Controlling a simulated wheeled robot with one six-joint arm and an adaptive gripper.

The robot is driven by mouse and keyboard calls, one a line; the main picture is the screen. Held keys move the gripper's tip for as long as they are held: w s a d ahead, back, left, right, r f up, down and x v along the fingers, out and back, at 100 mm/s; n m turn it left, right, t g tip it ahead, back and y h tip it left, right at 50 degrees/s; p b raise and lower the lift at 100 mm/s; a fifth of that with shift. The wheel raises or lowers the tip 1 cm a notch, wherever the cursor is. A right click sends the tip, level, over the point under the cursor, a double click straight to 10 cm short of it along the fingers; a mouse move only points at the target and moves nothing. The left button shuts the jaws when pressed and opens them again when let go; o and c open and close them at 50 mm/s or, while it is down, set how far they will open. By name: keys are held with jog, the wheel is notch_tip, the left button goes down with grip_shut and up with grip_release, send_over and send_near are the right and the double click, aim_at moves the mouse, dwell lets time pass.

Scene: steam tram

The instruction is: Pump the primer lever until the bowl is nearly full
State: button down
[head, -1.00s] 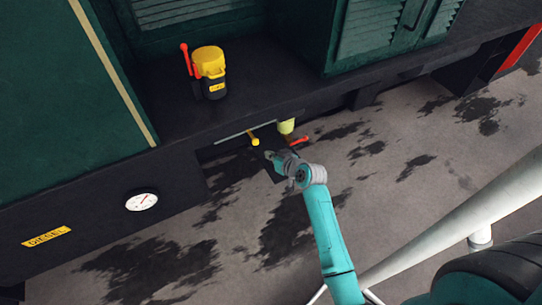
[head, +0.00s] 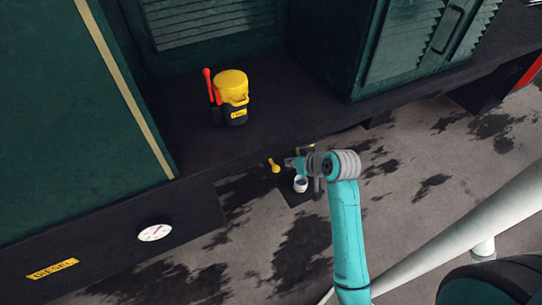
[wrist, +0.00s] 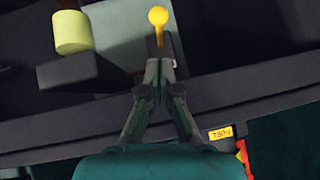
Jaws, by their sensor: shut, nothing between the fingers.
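The primer lever with a yellow knob (head: 274,165) juts from below the edge of the dark ledge. In the wrist view the knob (wrist: 158,16) and its short stem stand just beyond my fingertips. My gripper (wrist: 160,64) is shut and empty, with its tips close to the stem; I cannot tell whether they touch it. The bowl seems to be the pale yellow-green cylinder (wrist: 72,32) at the upper left of the wrist view. In the head view it is mostly hidden behind my arm. Its fill level cannot be read.
A yellow-and-black can (head: 231,97) with a red handle stands on the ledge above. A louvred green cabinet (head: 430,40) stands right. Stained ground lies open below.

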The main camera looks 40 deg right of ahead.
aim_at(272, 161)
dwell(0.3)
jog(key=x, duration=1)
jog(key=shift+f, duration=0.1)
